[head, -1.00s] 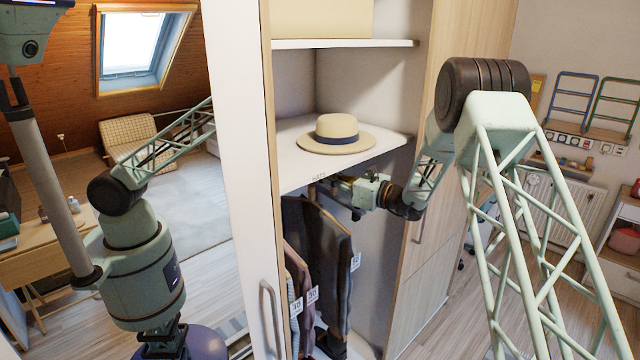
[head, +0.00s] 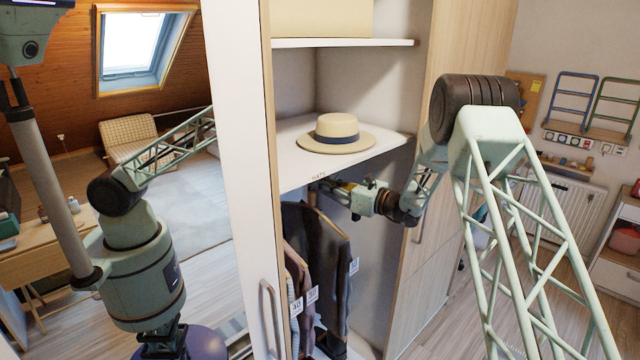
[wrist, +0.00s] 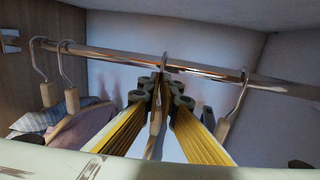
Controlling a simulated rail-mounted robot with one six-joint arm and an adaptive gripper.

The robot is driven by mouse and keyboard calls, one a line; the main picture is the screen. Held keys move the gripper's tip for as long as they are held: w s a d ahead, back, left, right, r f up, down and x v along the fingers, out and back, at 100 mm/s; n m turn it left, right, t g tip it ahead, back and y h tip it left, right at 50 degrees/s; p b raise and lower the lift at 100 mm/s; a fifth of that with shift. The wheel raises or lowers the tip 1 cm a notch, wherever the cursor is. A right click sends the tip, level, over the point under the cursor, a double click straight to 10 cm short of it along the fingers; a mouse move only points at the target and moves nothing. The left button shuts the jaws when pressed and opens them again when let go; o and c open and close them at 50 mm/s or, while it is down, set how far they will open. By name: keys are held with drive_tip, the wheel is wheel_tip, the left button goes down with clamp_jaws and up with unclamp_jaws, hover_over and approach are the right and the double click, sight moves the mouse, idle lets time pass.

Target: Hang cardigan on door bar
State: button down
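My gripper (head: 322,187) is inside the wardrobe, just under the hat shelf. In the wrist view its yellow fingers (wrist: 160,96) close in on the neck of a wooden hanger (wrist: 155,128), one finger on each side. The hook of this hanger is at the metal rail (wrist: 205,69). In the head view a dark garment (head: 322,255) hangs below the gripper with a wooden hanger showing at its shoulder. I cannot tell whether it is the cardigan. The door bar is not clearly identifiable; an upright handle (head: 269,315) is on the white door.
More hangers hang left (wrist: 66,75) and right (wrist: 235,98) of the gripper. Tagged garments (head: 297,290) hang close on the left. The shelf (head: 300,170) with a straw hat (head: 337,130) is just above my arm.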

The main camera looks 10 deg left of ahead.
drive_tip(key=shift+f, duration=0.1)
drive_tip(key=c, duration=3.4)
unclamp_jaws()
drive_tip(key=shift+f, duration=0.1)
drive_tip(key=o, duration=0.5)
drive_tip(key=shift+d+p, duration=0.15)
drive_tip(key=shift+p, duration=0.15)
drive_tip(key=v, duration=1.3)
drive_tip(key=shift+s+d, duration=0.25)
